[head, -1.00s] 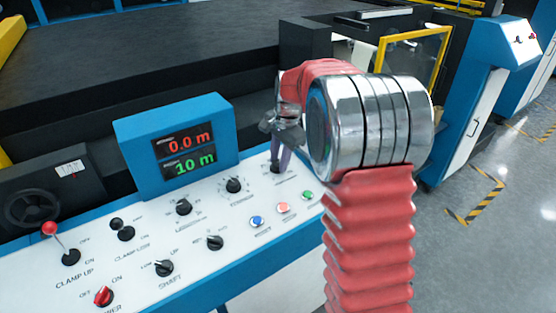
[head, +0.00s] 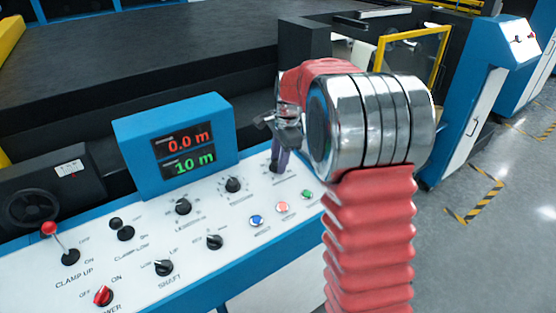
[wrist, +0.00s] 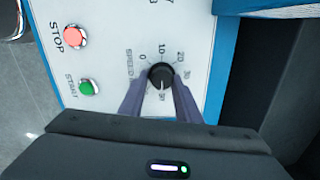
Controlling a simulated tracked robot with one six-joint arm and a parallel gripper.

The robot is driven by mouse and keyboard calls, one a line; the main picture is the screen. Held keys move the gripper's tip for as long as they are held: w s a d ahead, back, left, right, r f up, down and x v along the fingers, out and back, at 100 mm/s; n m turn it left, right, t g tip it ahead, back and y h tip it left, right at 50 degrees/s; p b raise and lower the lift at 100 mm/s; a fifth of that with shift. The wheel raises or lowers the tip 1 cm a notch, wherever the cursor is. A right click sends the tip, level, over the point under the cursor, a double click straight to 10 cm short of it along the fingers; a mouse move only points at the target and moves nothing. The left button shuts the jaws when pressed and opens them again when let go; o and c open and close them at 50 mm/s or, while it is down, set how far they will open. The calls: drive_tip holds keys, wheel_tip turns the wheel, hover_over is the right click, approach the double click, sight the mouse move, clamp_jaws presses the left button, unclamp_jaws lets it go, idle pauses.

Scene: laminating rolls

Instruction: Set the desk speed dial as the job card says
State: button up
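The speed dial (wrist: 161,76) is a black knob on the white desk panel, with marks 0, 10, 20 and 30 around its upper side in the wrist view. A pale pointer line shows on the knob's lower side, towards my gripper's palm. My gripper (wrist: 160,82) has one dark finger on each side of the knob, and both fingertips appear to touch it. In the head view my gripper (head: 277,160) reaches down to the panel's far right end and hides most of the dial. No readable job card is in view.
A blue display (head: 180,147) reads 0.0 m in red and 10 m in green. Green start (wrist: 86,88) and red stop (wrist: 75,37) buttons lie left of the dial in the wrist view. More knobs and a red-balled lever (head: 50,229) fill the panel's left.

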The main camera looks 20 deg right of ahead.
drive_tip(key=o, duration=0.3)
drive_tip(key=shift+o, duration=0.2)
drive_tip(key=shift+r, duration=0.15)
wheel_tip(320, 180, up, 13)
drive_tip(key=s, duration=0.2)
drive_tip(key=shift+d+r, duration=0.15)
drive_tip(key=shift+d, duration=0.3)
